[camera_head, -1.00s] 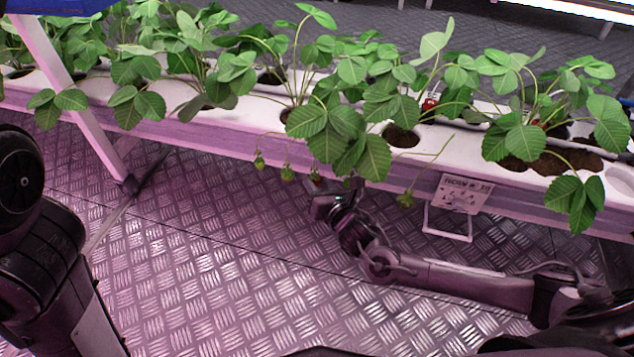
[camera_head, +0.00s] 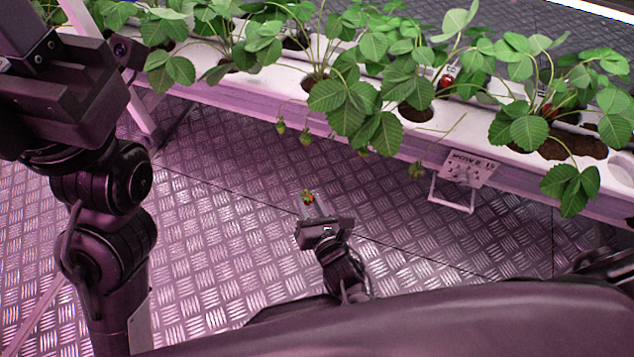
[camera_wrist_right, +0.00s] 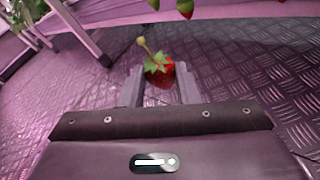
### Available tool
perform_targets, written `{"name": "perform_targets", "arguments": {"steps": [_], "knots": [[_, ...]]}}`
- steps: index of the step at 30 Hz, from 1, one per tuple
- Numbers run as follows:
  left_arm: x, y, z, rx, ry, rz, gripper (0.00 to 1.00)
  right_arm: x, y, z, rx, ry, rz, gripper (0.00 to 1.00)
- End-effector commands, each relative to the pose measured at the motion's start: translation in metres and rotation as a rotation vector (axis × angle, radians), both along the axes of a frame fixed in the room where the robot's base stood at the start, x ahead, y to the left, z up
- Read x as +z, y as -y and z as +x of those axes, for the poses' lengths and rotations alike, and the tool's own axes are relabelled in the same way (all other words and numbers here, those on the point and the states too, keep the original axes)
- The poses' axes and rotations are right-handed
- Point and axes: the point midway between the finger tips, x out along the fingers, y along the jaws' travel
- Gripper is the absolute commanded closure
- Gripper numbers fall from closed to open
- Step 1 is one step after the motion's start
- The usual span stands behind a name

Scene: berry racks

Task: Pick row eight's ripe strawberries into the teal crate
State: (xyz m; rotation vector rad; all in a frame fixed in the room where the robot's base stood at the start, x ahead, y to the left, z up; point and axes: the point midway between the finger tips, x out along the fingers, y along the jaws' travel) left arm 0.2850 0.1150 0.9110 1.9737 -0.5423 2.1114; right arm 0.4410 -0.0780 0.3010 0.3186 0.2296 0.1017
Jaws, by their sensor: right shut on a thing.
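My right gripper (camera_head: 308,200) is shut on a ripe red strawberry (camera_wrist_right: 159,72) with green leaves and a short stem. It holds the berry over the floor, apart from the rack, and the berry also shows small in the head view (camera_head: 307,197). Greenish strawberries (camera_head: 305,138) hang from the rack's front edge. Red strawberries (camera_head: 445,82) show among the leaves on top of the rack. My left gripper (camera_head: 65,95) is raised at the upper left, and its fingertips cannot be made out. The teal crate is not in view.
The white planting rack (camera_head: 455,125) with leafy plants runs across the back. A sign (camera_head: 470,167) hangs on its front, its text too blurred to read. A rack leg stands at left. The patterned metal floor (camera_head: 230,230) in front is clear.

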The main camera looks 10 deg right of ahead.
Motion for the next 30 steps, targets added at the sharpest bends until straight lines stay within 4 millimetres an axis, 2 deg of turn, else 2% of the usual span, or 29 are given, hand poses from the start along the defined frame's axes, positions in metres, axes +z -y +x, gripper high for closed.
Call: {"name": "perform_targets", "arguments": {"steps": [17,30], "knots": [[0.002,-0.001,0.001,0.001,-0.007,0.0,0.64,0.001,-0.006,-0.008,0.0,-0.001,0.001,0.79],[0.02,-0.001,0.001,0.001,-0.007,-0.001,0.64,0.001,-0.025,-0.037,0.0,-0.002,0.002,0.79]]}}
